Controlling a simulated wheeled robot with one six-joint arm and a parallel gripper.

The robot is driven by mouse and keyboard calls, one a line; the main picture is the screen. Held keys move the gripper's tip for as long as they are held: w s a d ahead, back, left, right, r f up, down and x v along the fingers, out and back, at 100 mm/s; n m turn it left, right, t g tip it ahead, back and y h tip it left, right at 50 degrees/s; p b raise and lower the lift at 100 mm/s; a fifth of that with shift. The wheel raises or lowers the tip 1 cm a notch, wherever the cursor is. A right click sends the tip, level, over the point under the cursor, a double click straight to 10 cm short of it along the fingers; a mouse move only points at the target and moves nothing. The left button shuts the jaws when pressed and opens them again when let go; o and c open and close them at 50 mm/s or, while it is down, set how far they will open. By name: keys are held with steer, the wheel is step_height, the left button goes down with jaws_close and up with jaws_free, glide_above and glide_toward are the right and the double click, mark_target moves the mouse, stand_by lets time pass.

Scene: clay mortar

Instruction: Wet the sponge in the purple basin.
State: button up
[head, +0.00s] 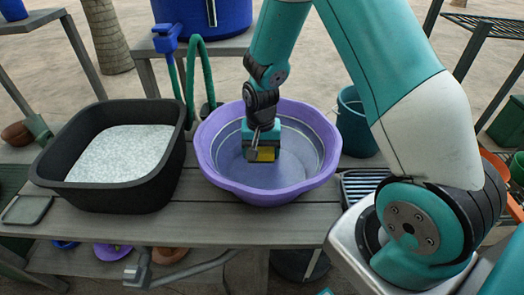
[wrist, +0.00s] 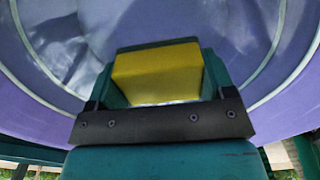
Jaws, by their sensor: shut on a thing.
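The purple basin (head: 212,170) stands on the grey slatted table in the middle of the head view. It looks as if it has water in it. My gripper (head: 263,154) points down inside the basin's rim, shut on the yellow sponge (head: 265,155). In the wrist view the sponge (wrist: 158,72) sits between the fingers, with the basin's purple inner wall (wrist: 35,85) around it. I cannot tell whether the sponge touches the water or hangs just above it.
A black tub (head: 172,165) with pale speckled material stands left of the basin on the table (head: 190,225). A green hose (head: 190,75) and blue tap are behind. A teal bucket (head: 352,130) stands behind right. A small grey tray (head: 25,209) lies at the table's left end.

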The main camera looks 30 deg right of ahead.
step_height(320, 180, up, 10)
steer(key=p, duration=0.7)
steer(key=shift+f, duration=0.2)
steer(key=shift+r+p, duration=0.1)
steer(key=shift+p, duration=0.2)
